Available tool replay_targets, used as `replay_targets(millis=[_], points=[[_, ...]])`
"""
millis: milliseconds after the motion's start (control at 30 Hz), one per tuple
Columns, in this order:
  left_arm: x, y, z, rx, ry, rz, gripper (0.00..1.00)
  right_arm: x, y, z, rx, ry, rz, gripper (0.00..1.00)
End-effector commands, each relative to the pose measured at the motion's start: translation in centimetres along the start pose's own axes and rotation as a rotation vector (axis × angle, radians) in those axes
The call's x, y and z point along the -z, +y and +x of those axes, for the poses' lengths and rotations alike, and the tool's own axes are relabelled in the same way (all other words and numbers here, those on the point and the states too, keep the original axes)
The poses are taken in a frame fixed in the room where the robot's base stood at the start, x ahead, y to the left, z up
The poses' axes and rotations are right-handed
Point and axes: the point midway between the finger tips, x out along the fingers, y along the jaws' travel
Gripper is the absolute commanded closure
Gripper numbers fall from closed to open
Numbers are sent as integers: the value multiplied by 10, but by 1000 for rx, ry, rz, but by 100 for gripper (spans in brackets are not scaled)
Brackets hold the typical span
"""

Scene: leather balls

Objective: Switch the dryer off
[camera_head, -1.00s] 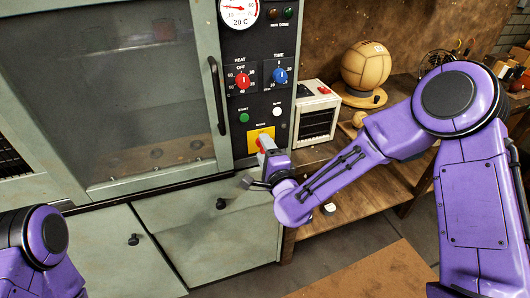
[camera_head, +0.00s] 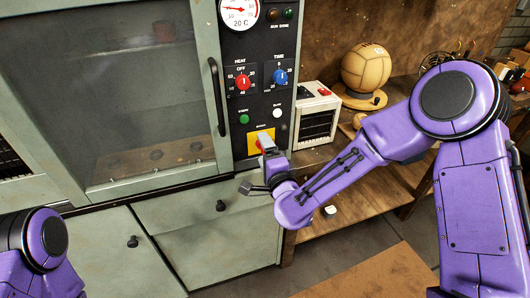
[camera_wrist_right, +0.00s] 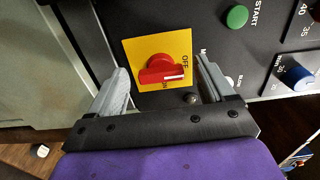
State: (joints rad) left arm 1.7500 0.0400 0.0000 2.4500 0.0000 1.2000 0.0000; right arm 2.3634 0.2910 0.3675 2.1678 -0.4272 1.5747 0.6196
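The dryer (camera_head: 165,238) is a grey-green cabinet with a black control panel. Low on the panel is a yellow plate (camera_head: 252,147) marked OFF and ON, with a red rotary switch (camera_wrist_right: 160,68). In the right wrist view the switch's white-marked end points right, close to the OFF lettering; its exact setting is hard to tell. My right gripper (camera_wrist_right: 161,72) is open, with one finger on each side of the switch and gaps to both. In the head view the right gripper (camera_head: 256,165) partly hides the switch. My left gripper is out of view.
Above are a green start button (camera_head: 244,119), a white button (camera_head: 277,112), a red heat knob (camera_head: 242,82), a blue time knob (camera_head: 280,76) and a gauge (camera_head: 240,12). The door handle (camera_head: 216,97) stands left. A leather ball (camera_head: 366,68) is on the wooden bench at right.

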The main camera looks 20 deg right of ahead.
Motion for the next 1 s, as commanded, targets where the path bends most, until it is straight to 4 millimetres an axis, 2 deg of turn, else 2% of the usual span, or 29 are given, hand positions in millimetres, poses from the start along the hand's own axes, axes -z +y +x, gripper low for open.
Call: replay_targets(millis=[233,333,600,667,733,1000], points=[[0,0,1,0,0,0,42,0,0,-1,0,0,2,19],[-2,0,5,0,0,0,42,0,2,-12,0,-1,1,19],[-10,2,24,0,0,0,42,0,4,-79,0,-1,1,19],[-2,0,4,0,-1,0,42,-1,-7,-88,-5,-2,-6,19],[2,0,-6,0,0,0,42,-1,-7,-95,-3,-1,-5,19],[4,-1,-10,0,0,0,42,0,0,-106,-1,0,1,19]])
